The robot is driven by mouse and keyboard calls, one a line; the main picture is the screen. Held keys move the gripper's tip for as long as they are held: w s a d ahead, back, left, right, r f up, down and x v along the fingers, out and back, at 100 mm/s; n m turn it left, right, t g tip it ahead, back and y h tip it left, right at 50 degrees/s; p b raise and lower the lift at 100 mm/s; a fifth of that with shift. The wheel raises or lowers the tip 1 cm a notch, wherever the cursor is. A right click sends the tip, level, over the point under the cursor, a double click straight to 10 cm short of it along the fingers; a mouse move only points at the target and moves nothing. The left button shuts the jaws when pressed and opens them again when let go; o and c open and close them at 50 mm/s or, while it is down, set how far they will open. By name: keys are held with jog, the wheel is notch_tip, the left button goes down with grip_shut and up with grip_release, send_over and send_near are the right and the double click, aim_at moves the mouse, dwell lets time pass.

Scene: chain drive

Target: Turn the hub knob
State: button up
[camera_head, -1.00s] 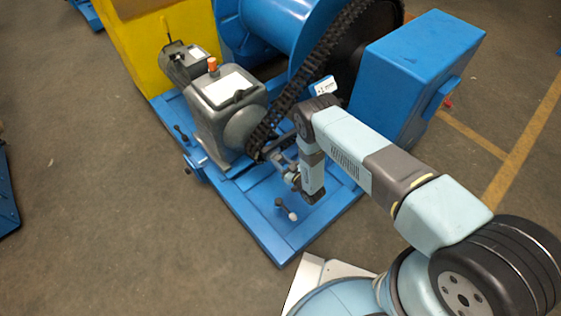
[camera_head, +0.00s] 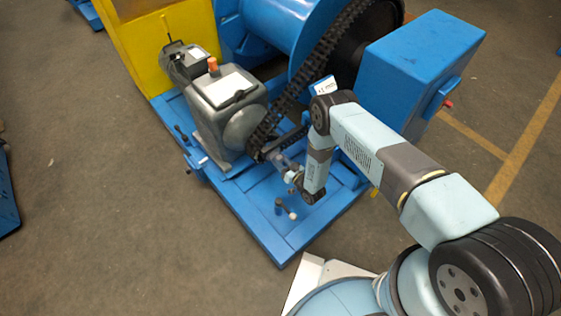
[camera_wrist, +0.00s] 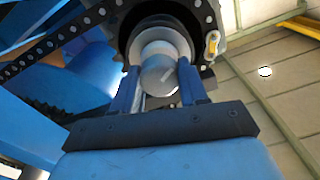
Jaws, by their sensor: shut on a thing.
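The hub knob (camera_wrist: 158,75) is a round grey metal cylinder in the middle of the wrist view, with a small light mark on its face. It stands out from the dark chain sprocket (camera_wrist: 128,30) behind it. My gripper (camera_wrist: 160,82) has its two blue fingers on either side of the knob, shut on it. In the head view my gripper (camera_head: 284,168) reaches left to the lower end of the black chain (camera_head: 262,136); the knob is too small and covered to make out clearly there.
A grey gearbox (camera_head: 228,95) stands left of the chain on the blue base frame (camera_head: 258,225). A blue box (camera_head: 410,75) stands close behind my arm on the right. A small lever (camera_head: 284,208) rises from the base below my gripper.

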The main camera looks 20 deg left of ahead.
jog(key=o, duration=1.1)
jog(key=shift+c, duration=0.2)
jog(key=shift+d, duration=0.15)
jog(key=v, duration=1.3)
jog(key=shift+d, duration=0.25)
jog(key=shift+s+f, duration=0.1)
jog(key=shift+s, duration=0.1)
